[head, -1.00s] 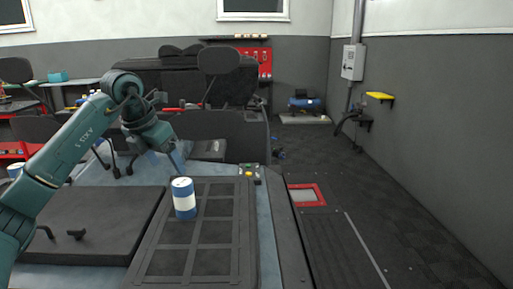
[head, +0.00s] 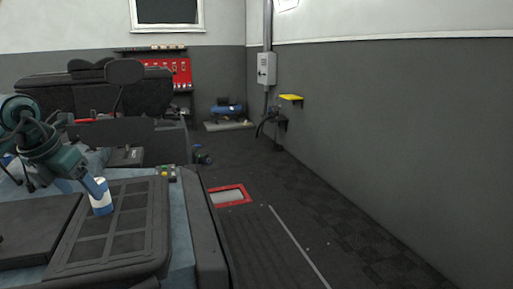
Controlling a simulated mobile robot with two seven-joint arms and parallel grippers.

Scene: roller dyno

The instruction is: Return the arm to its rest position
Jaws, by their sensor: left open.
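A white and blue can (head: 102,204) stands upright on the dark gridded panel (head: 125,243) at the left of the head view. My left gripper (head: 81,187) is open at the can's upper left. One pale blue finger overlaps the can's top in the picture and hides part of it; I cannot tell whether they touch. My left arm comes in from the left edge, mostly out of frame. My right gripper is not in view.
A small button box (head: 165,172) sits at the panel's far right corner. A red-framed floor plate (head: 230,196) lies right of the bench. The dark floor at right is open.

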